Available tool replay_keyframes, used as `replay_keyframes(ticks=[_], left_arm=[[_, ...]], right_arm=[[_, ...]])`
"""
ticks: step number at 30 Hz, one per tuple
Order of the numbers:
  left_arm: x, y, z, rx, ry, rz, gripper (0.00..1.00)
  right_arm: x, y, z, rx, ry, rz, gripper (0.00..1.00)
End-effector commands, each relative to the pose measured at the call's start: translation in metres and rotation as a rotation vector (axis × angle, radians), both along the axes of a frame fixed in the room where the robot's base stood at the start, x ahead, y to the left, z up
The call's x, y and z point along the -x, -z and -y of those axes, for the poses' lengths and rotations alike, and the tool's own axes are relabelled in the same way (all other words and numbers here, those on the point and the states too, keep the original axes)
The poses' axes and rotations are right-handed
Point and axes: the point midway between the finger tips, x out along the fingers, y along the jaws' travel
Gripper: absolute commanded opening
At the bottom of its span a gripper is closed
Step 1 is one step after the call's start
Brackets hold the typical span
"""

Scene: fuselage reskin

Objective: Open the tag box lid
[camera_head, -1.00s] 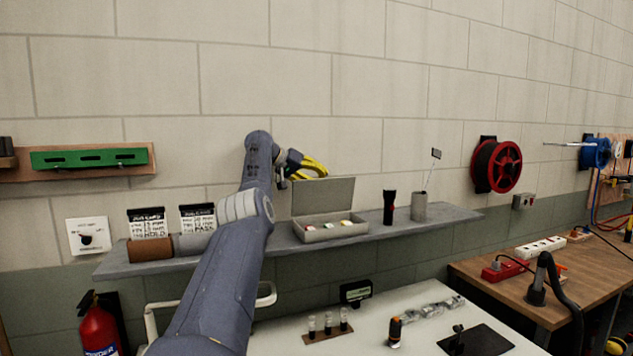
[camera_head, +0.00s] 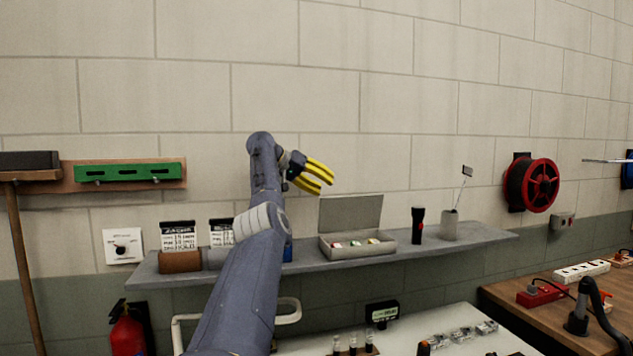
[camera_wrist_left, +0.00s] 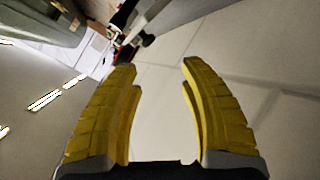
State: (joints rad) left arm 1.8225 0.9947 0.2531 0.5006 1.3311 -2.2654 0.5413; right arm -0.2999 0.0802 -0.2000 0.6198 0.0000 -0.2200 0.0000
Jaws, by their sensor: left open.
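The tag box (camera_head: 358,249) is a grey box on the wall shelf. Its lid (camera_head: 351,213) stands up open at the back, near the wall. Several small coloured tags lie inside the box. My left gripper (camera_head: 331,178) has yellow fingers and is up and to the left of the lid, apart from it in the picture. In the left wrist view the gripper (camera_wrist_left: 160,68) is open, with nothing between its fingers. My right gripper is not in view.
The shelf (camera_head: 300,266) also holds a black torch (camera_head: 418,226), a grey cup (camera_head: 449,226) and a brown roll (camera_head: 180,262). A red reel (camera_head: 538,185) hangs on the wall. A white table (camera_head: 400,335) stands below.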

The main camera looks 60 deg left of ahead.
Motion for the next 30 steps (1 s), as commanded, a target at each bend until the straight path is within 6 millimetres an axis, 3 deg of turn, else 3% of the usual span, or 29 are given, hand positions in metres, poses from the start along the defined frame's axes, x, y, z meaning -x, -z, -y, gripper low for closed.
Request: replay_keyframes(ticks=[6, 13, 25, 30], left_arm=[[0.018, -0.012, -0.005, 0.001, -0.001, 0.003, 0.42], [0.023, -0.014, -0.006, 0.001, -0.001, 0.002, 0.42], [0.022, -0.014, -0.006, -0.002, -0.003, 0.000, 0.42], [0.006, -0.013, -0.009, -0.047, -0.058, -0.025, 0.42]], right_arm=[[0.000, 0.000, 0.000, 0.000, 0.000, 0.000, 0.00], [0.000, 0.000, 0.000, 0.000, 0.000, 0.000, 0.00], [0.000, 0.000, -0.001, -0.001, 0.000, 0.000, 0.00], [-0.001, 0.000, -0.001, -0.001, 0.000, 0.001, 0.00]])
